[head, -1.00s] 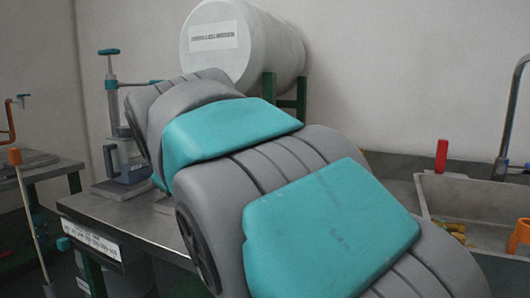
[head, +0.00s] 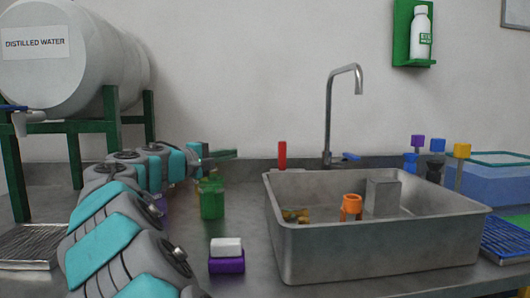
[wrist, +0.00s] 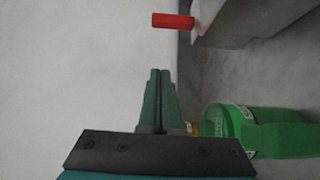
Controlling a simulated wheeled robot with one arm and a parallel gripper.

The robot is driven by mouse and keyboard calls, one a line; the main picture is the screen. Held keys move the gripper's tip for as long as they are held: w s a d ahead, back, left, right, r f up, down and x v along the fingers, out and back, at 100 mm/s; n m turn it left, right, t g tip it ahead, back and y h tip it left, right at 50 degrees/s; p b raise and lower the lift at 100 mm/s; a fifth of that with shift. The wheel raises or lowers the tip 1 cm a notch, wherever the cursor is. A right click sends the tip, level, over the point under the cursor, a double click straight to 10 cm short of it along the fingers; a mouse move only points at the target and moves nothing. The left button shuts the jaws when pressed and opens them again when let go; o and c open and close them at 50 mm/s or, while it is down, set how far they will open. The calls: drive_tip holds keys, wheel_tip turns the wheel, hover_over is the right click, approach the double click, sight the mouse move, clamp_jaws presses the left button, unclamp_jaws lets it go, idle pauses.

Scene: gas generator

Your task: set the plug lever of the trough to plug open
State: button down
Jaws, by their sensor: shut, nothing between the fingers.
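The trough (head: 370,254) is a grey metal basin on the bench in the head view, and part of its wall shows at the upper right of the wrist view (wrist: 240,22). A red upright lever (head: 282,154), likely the plug lever, stands behind the trough's back left corner. It also shows in the wrist view (wrist: 173,21), ahead of the fingertips. My gripper (head: 236,154) is left of the red lever, apart from it. In the wrist view its green fingers (wrist: 160,76) are together and empty.
A green container (head: 212,203) stands below my gripper, also close to the fingers' right in the wrist view (wrist: 268,136). A tap (head: 328,125) rises behind the trough. Orange (head: 351,208) and yellow (head: 295,216) items lie inside it. A distilled water tank (head: 75,60) stands at left.

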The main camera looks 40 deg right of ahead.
drive_tip(key=d, duration=0.1)
drive_tip(key=p, duration=0.1)
approach(282, 156)
drive_tip(key=w+d+r, duration=0.2)
drive_tip(key=w+d, duration=0.1)
drive_tip(key=w, duration=0.3)
drive_tip(key=shift+s+d, duration=0.5)
drive_tip(key=shift+d, duration=0.25)
drive_tip(key=shift+s+d, duration=0.45)
drive_tip(key=shift+d, duration=0.35)
drive_tip(key=shift+s+r, duration=0.1)
